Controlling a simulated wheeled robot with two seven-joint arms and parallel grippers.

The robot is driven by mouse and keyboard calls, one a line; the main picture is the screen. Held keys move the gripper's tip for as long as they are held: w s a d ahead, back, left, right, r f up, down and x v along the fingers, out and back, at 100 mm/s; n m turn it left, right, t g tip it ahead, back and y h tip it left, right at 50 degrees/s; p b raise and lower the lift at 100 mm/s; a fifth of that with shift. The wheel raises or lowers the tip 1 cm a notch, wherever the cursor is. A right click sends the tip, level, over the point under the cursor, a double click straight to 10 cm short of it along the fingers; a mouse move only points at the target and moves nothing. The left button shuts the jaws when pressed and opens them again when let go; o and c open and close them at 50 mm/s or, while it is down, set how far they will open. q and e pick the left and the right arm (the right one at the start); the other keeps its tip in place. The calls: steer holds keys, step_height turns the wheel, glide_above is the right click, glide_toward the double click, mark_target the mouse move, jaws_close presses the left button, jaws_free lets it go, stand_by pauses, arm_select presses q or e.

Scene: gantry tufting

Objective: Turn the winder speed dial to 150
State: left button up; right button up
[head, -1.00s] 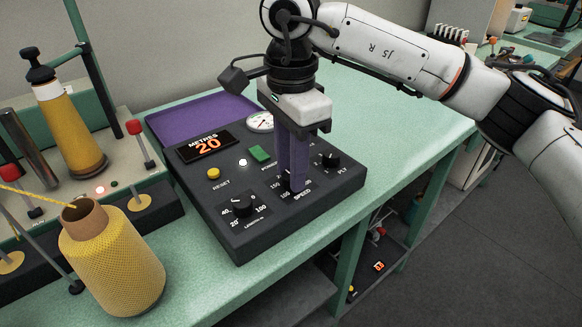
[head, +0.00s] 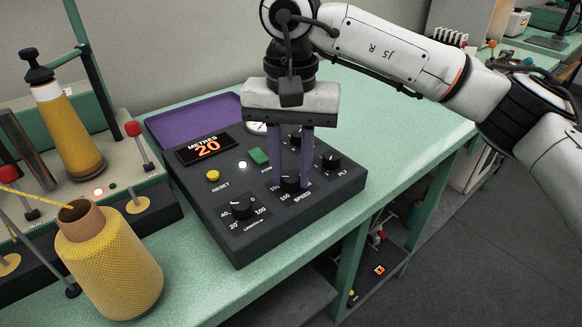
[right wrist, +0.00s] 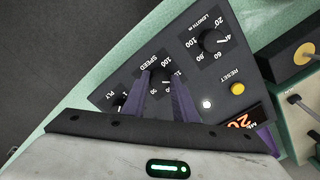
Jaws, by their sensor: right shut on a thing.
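The winder speed dial (head: 291,183) is a black knob marked SPEED on the dark control box (head: 238,248). My right gripper (head: 291,186) points down at it, with one purple finger on each side of the knob, shut on it. In the right wrist view the dial (right wrist: 163,75) sits between the two fingertips. My left gripper is not in view.
A length dial (head: 242,207), a ply dial (head: 331,160), a yellow reset button (head: 213,175) and a green button (head: 259,156) are close by. The display (head: 207,148) reads METRES 20. A yellow yarn cone (head: 110,262) stands left of the box. The green table (head: 400,105) is clear at the right.

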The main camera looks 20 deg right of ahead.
mark_target(291, 177)
steer(key=shift+n, duration=0.8)
steer(key=shift+r, duration=0.1)
steer(key=o, duration=1)
steer(key=shift+o, duration=0.2)
step_height(291, 177, up, 10)
steer(key=shift+r+p, duration=0.15)
steer(key=shift+p, duration=0.3)
